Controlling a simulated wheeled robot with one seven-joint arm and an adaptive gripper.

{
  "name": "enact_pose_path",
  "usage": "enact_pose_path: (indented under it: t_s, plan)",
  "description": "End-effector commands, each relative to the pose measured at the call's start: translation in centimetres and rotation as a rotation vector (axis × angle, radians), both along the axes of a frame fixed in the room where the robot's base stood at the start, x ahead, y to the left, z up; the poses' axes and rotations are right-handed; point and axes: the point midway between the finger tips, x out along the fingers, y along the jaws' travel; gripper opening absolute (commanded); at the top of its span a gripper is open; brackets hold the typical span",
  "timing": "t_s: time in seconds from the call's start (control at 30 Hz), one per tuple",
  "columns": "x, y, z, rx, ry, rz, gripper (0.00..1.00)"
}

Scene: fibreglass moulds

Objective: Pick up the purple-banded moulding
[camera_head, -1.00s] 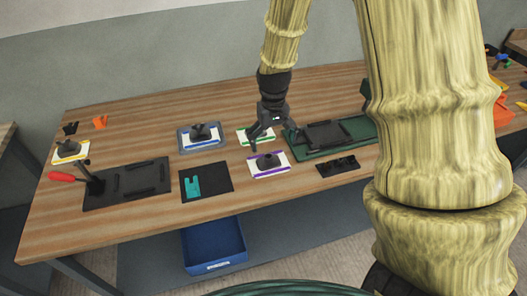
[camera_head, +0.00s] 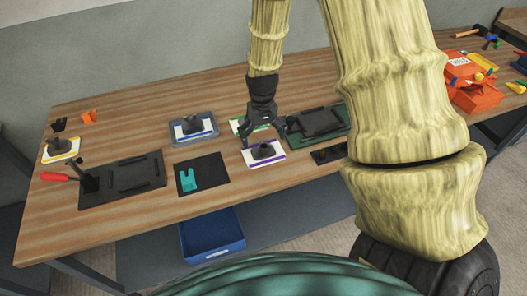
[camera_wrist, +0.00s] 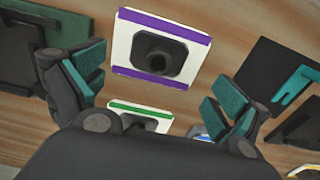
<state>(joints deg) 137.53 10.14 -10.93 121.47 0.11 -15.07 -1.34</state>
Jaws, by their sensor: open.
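The purple-banded moulding (camera_head: 264,153) lies on the wooden table, a white plate with purple edge bands and a black knob in its middle. In the wrist view the purple-banded moulding (camera_wrist: 125,43) sits ahead of the fingers, its knob facing the camera. My gripper (camera_head: 263,140) is open, hanging just above and behind the moulding. In the wrist view my gripper (camera_wrist: 160,90) has its teal-padded fingers spread wide, with nothing between them. I cannot see contact with the moulding.
The green-banded moulding (camera_head: 237,126) lies close behind, partly hidden by my gripper. The blue-banded moulding (camera_head: 176,133) sits on a grey tray to the left. A dark green board with a black fixture (camera_head: 334,118) is at right, a black mat with a teal piece (camera_head: 216,163) at left.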

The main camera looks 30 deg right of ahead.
Motion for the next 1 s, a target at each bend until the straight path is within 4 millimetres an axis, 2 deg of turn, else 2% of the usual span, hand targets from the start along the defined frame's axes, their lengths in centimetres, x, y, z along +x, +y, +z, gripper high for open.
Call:
enact_pose_path:
  t_s: [0.5,0.93,1.0]
  plan:
    - [-0.3,-0.2,-4.2,0.000,0.002,0.002,0.99]
    - [-0.2,-0.2,-5.0,0.000,0.000,0.002,0.99]
    - [-0.2,-0.2,-5.0,0.000,0.000,0.002,0.86]
